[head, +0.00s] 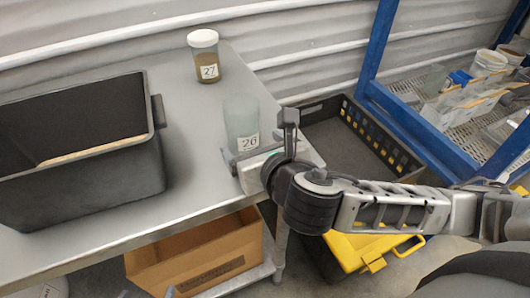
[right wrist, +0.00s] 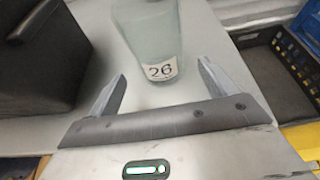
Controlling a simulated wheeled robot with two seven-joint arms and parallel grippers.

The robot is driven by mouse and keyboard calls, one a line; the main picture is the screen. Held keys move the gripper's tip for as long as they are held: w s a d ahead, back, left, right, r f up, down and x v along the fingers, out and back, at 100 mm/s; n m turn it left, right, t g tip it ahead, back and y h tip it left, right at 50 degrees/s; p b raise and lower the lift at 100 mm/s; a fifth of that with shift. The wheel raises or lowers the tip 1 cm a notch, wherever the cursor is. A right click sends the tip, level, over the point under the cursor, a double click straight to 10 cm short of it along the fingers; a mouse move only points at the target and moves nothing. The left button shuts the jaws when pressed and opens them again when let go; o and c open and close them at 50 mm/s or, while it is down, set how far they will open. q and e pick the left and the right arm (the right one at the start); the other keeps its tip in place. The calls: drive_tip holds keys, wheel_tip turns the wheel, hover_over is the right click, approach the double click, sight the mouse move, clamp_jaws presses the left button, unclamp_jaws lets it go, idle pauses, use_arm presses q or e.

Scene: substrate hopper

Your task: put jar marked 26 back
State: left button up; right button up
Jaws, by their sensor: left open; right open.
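The jar marked 26 (head: 241,115) is a pale, clear jar, apparently empty and without a lid. It stands upright on the grey metal table (head: 200,180) near its right edge. My right gripper (head: 256,141) is open just in front of it, low over the table. In the right wrist view the jar (right wrist: 148,35) stands between and just beyond the two open fingertips (right wrist: 162,72), its label facing me, with no clear contact. Only what seem to be the tips of my left gripper (head: 147,293) show at the bottom edge, apart.
A jar marked 27 (head: 204,58), white-lidded with brown contents, stands at the back of the table. A black hopper bin (head: 90,185) fills the left. Right of the table are a black crate (head: 345,140), a yellow-lidded box (head: 365,250) and a blue rack (head: 440,140). A cardboard box (head: 200,255) sits below.

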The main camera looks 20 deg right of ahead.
drive_tip(key=v, duration=0.3)
drive_tip(key=shift+s+r, duration=0.1)
drive_tip(key=shift+s, duration=0.15)
drive_tip(key=shift+s+r+p, duration=0.4)
drive_tip(key=shift+s+p, duration=0.05)
drive_tip(key=shift+p, duration=0.4)
drive_tip(key=shift+s, duration=0.5)
use_arm(q)
drive_tip(key=shift+s+a+r, duration=0.15)
drive_tip(key=shift+s+r, duration=0.05)
drive_tip(key=shift+s, duration=0.05)
drive_tip(key=shift+w+r, duration=0.15)
drive_tip(key=shift+w, duration=0.05)
